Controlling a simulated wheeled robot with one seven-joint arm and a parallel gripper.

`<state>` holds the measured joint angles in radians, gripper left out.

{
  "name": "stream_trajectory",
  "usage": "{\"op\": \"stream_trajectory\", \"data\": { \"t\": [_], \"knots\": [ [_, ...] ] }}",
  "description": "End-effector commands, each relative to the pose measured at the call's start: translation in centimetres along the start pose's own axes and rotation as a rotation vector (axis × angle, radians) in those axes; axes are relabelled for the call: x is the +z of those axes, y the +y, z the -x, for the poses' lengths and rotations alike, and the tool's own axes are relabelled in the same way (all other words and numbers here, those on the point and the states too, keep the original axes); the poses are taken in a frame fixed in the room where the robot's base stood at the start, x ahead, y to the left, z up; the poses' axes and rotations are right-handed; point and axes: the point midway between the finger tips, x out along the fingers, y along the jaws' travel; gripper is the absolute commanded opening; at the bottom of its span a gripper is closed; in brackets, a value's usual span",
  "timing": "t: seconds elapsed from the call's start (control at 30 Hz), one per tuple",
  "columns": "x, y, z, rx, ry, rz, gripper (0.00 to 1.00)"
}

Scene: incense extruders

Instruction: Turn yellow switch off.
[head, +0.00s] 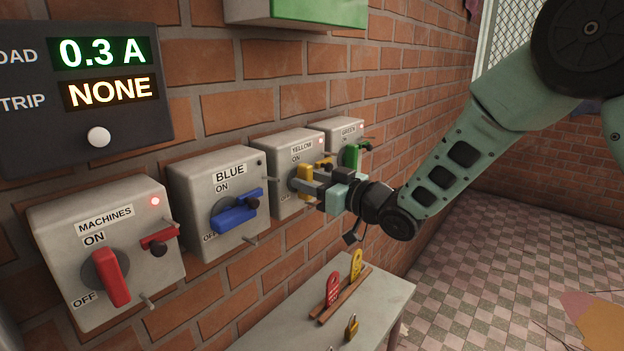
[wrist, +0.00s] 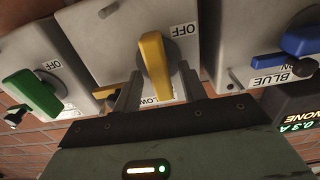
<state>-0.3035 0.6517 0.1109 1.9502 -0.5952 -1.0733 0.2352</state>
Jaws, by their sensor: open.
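The yellow switch is a grey box (head: 283,146) on the brick wall, labelled YELLOW, with ON above and OFF below left. Its small lamp (head: 321,141) glows red. Its yellow handle (head: 305,181) stands roughly upright. My gripper (head: 316,193) is at the front of this box. In the wrist view, which is upside down, the yellow handle (wrist: 155,64) lies between the two open fingers of my gripper (wrist: 157,92). I cannot tell whether a finger touches it. The fingers partly hide the YELLOW label there.
The blue switch box (head: 183,185) is just left, its blue handle (head: 235,218) turned sideways. The green switch box (head: 345,126) is close on the right. The machines box (head: 55,230) is far left. Below, a small table (head: 385,293) holds tags and a padlock (head: 351,328).

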Motion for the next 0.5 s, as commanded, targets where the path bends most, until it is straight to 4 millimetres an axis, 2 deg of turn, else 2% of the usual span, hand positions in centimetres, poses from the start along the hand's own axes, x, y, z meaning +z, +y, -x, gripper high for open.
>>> {"op": "stream_trajectory", "data": {
  "t": [0.13,0.2,0.3,0.5],
  "knots": [
    [0.02,0.0,0.02,0.0,0.0,0.0,0.42],
    [0.01,0.0,0.02,0.0,0.0,0.0,0.22],
    [0.01,-0.01,0.03,0.0,0.0,0.0,0.0],
    [0.01,0.0,0.04,0.0,0.0,-0.005,0.0]
  ]
}}
